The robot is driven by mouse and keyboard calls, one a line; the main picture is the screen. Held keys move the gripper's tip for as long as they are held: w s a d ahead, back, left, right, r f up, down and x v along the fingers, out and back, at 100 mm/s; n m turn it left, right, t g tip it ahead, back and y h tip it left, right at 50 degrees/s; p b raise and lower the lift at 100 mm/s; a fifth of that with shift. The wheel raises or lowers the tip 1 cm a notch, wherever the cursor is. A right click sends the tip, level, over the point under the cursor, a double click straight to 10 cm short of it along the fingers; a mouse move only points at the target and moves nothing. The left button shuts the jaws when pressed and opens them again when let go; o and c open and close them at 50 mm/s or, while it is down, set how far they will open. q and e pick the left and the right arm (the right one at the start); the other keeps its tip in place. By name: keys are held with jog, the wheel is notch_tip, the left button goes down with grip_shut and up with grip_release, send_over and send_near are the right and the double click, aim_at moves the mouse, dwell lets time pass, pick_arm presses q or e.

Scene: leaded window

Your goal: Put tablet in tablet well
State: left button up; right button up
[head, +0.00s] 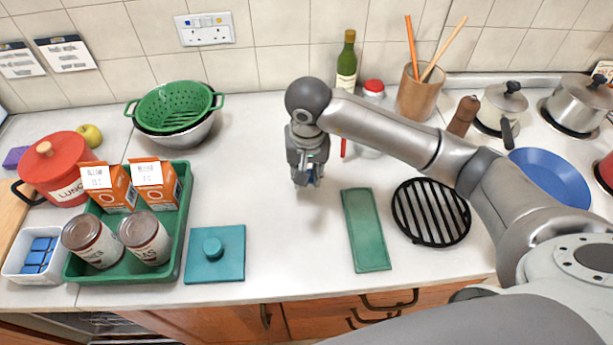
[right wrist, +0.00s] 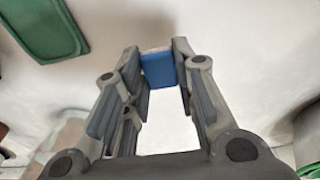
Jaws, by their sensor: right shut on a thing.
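My right gripper (head: 307,180) is above the middle of the worktop. In the right wrist view its two fingers are closed on a blue tablet (right wrist: 158,71) with a pale edge, held at the fingertips. The tablet is small and hard to make out in the head view. Several similar blue tablets (head: 39,255) lie in a white tub (head: 15,265) at the front left. I cannot pick out a tablet well for certain in either view. My left gripper is not in view.
A teal square plate with a knob (head: 230,268) and a green tray (head: 173,273) of cans and cartons stand at the left. A long green dish (head: 366,235) and a black round rack (head: 432,213) lie to the right. Worktop between plate and dish is clear.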

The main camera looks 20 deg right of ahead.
notch_tip(320, 180, down, 3)
jog(key=shift+w+f+p, duration=0.1)
jog(key=shift+p, duration=0.8)
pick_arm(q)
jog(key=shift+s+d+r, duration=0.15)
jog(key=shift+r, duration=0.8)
pick_arm(e)
jog(key=shift+f, duration=0.1)
